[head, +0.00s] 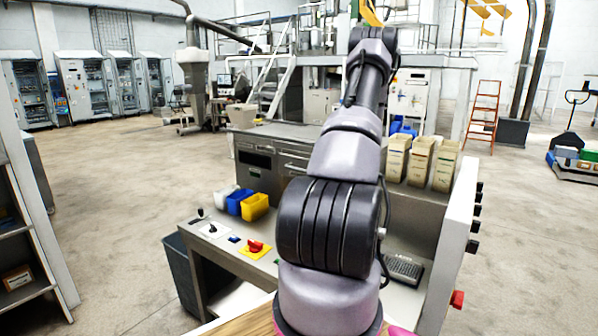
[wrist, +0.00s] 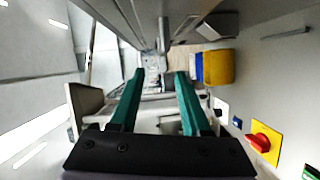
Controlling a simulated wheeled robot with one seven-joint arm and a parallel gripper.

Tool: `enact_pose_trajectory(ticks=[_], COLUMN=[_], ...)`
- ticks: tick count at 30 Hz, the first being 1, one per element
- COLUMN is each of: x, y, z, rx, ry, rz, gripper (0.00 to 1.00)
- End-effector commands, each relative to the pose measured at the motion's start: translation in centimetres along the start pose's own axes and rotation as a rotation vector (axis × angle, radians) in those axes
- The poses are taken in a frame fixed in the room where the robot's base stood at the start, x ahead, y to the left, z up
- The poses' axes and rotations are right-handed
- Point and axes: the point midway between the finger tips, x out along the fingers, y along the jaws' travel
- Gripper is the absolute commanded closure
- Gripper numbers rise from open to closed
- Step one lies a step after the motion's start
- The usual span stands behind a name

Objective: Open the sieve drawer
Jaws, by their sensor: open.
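A grey metal cabinet (head: 262,178) stands behind the control desk in the head view. Drawer fronts with pale bar handles (head: 293,155) show on it, left of my arm, and look closed. I cannot tell which one is the sieve drawer, and my arm hides the cabinet's middle. My gripper (wrist: 160,74) shows in the wrist view with two green fingers spread apart and nothing between them. Its body is not visible in the head view, where my arm rises up and away. The fingers touch no drawer handle that I can make out.
A blue bin (head: 239,202) and a yellow bin (head: 255,207) stand on the desk; the yellow bin also shows in the wrist view (wrist: 219,67). A red switch (head: 255,246) is nearer. Cream boxes (head: 419,162) stand right of my arm. The left floor is open.

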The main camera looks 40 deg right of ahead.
Motion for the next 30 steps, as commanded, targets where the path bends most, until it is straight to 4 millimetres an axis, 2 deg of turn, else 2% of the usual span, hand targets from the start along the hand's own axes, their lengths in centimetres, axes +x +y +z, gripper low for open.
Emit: enact_pose_trajectory(ticks=[1, 5, 15, 21, 30], x=[-0.2, 0.6, 6.8, 9.5, 10.6], y=[-0.4, -0.6, -0.5, -0.6, -0.5], z=[0.6, 1.0, 0.9, 1.0, 1.1], rx=[0.022, 0.034, 0.029, 0.029, 0.03], ry=[-0.019, -0.03, -0.024, -0.025, -0.026], rz=[0.002, 0.006, 0.005, 0.004, 0.004], gripper=[0.53, 0.53, 0.53, 0.53, 0.53])
